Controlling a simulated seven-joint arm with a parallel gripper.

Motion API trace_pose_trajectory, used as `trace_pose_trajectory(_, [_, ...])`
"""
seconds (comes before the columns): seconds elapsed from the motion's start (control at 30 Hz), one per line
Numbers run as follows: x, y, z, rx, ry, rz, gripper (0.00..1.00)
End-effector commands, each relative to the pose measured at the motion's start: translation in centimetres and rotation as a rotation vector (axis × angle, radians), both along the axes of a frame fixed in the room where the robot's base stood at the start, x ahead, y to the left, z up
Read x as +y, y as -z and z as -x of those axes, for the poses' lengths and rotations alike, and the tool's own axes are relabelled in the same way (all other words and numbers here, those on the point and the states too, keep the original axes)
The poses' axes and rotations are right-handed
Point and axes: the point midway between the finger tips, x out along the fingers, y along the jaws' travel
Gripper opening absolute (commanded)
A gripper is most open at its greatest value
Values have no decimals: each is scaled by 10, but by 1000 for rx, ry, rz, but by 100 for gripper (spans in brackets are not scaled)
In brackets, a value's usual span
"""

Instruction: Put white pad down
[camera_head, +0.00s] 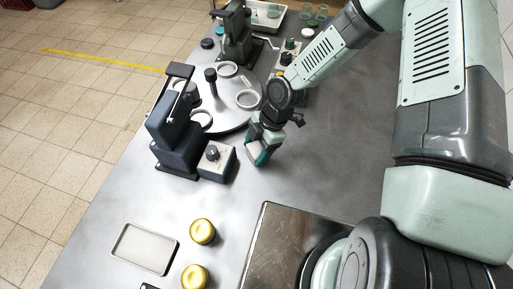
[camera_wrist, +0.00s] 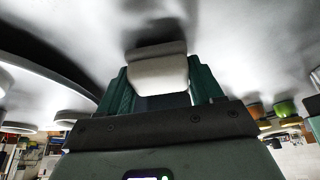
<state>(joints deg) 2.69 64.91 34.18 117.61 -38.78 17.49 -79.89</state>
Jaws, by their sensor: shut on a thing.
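My gripper (camera_head: 261,153) points down at the steel table, just right of the round turntable. In the wrist view its two green fingers (camera_wrist: 158,85) are shut on the white pad (camera_wrist: 158,73), one on each side. The pad is a small pale block with a rounded edge. A dark shadow lies on the table close to it. I cannot tell whether the pad touches the table. In the head view the pad is mostly hidden by the fingers.
The turntable (camera_head: 238,117) carries several ring-shaped holders. A dark press (camera_head: 174,135) and a knob box (camera_head: 217,162) stand left of my gripper. Two yellow-lidded jars (camera_head: 202,231) and a shallow tray (camera_head: 145,248) are nearer. The table right of my gripper is clear.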

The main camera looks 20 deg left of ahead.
Motion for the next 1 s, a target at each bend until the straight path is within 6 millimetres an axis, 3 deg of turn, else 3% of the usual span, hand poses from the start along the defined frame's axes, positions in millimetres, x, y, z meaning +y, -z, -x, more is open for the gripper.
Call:
trace_pose_trajectory(0.37, [0, 7, 0, -1, 0, 1, 32])
trace_pose_trajectory(0.4, [0, 7, 0, -1, 0, 0, 69])
trace_pose_trajectory(0.57, [0, 7, 0, -1, 0, 0, 91])
trace_pose_trajectory(0.87, [0, 5, 0, -1, 0, 0, 91])
trace_pose_trajectory(1.0, [-3, -7, -5, -3, 4, -1, 91])
